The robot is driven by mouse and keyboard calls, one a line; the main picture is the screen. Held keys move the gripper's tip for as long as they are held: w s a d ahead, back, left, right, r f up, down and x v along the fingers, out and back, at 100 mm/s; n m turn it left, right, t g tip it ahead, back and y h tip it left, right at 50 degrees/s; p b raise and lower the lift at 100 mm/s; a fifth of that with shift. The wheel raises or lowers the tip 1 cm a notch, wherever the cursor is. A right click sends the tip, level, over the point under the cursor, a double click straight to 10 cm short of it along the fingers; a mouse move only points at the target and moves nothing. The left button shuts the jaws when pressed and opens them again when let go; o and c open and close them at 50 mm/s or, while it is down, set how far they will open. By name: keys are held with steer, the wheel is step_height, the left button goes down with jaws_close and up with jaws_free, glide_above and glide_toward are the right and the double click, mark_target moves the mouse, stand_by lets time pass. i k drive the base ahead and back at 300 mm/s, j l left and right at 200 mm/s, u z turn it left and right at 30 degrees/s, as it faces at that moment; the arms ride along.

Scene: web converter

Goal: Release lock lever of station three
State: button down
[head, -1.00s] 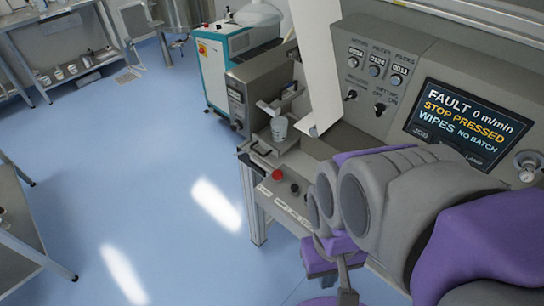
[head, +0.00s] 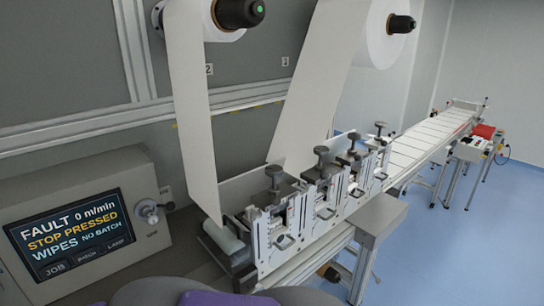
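A row of several white slitting-like stations, each with a black knob on top, runs along the machine front in the middle of the head view. The nearest station (head: 262,245) is at the left of the row. The third from the near end (head: 357,172) is smaller and partly overlapped by its neighbours. Only grey and purple parts of my own body show at the bottom edge; my gripper is not in view.
A control screen (head: 67,232) at left reads FAULT, 0 m/min, STOP PRESSED. White webs (head: 310,90) hang from rolls above, near small labels 2 and 3. A conveyor (head: 430,140) extends to the back right. Blue floor (head: 470,240) at right is free.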

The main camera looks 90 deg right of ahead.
mark_target(357, 158)
steer(key=z, duration=3.6)
